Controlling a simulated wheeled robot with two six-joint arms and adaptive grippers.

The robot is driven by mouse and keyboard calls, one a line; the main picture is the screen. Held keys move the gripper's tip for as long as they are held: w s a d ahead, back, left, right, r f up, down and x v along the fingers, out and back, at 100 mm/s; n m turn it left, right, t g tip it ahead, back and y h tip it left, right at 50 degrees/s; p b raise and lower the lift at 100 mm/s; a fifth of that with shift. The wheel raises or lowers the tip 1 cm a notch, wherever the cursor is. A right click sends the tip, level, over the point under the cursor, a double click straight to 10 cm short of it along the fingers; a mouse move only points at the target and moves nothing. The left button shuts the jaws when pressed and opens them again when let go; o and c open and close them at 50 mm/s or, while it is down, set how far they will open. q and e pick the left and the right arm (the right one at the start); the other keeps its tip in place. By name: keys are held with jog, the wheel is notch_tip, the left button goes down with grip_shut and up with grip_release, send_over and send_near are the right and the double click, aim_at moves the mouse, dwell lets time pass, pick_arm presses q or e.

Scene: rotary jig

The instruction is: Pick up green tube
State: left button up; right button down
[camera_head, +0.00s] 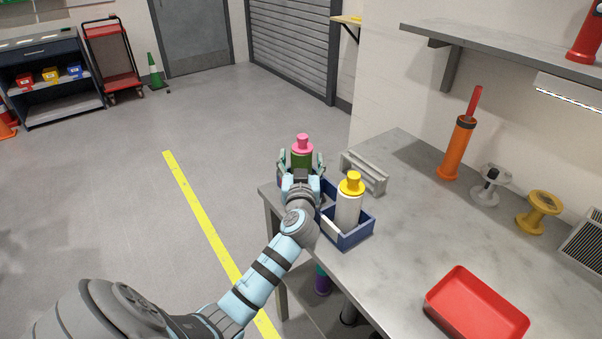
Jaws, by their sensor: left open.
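The green tube (302,160) with a pink cap stands upright at the table's far left corner, in or just behind a blue tray (350,239). My left gripper (301,165) is at the tube, with its open fingers on either side of the green body. The gripper and wrist hide the tube's lower part, and I cannot tell whether the fingers touch it. A white tube (347,208) with a yellow cap stands in the near part of the blue tray. My right gripper is out of view.
A shelf (500,45) overhangs the back. The table's middle is clear.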

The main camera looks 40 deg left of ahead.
pick_arm(q)
jog(key=shift+d, duration=0.1)
jog(key=c, duration=1.5)
jog(key=shift+r, duration=0.1)
grip_shut()
